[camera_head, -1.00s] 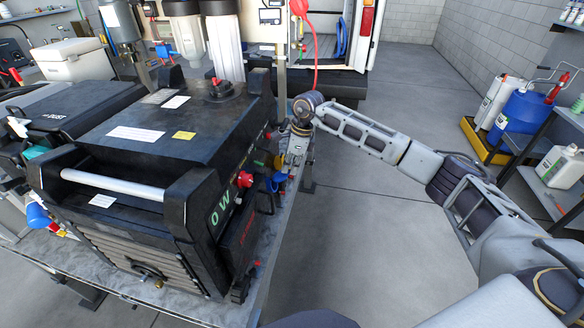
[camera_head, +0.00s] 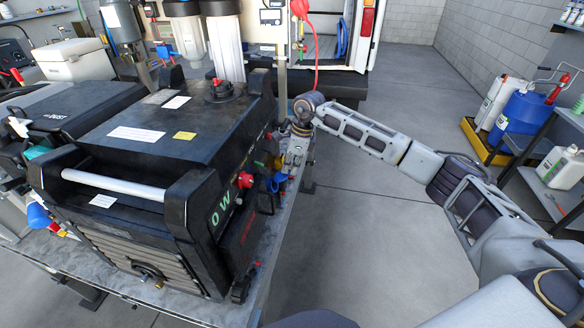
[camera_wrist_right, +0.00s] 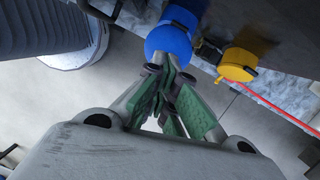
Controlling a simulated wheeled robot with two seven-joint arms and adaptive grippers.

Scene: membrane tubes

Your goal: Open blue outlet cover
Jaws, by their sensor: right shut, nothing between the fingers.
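The blue outlet cover (camera_head: 271,184) is on the right side of the black machine (camera_head: 150,135), partly hidden by my right gripper in the head view. In the right wrist view the round blue cover (camera_wrist_right: 168,38) lies just beyond my fingertips. My right gripper (camera_wrist_right: 169,82) is shut with nothing between its green-padded fingers. The fingertips overlap the cover's lower edge in the picture; I cannot tell whether they touch it. In the head view the right gripper (camera_head: 283,172) is small and close against the machine's side. My left gripper is not in view.
A yellow cover (camera_wrist_right: 237,65) is right of the blue one in the wrist view. A red knob (camera_head: 244,180) sits left of the blue cover. The floor right of the bench (camera_head: 350,250) is clear.

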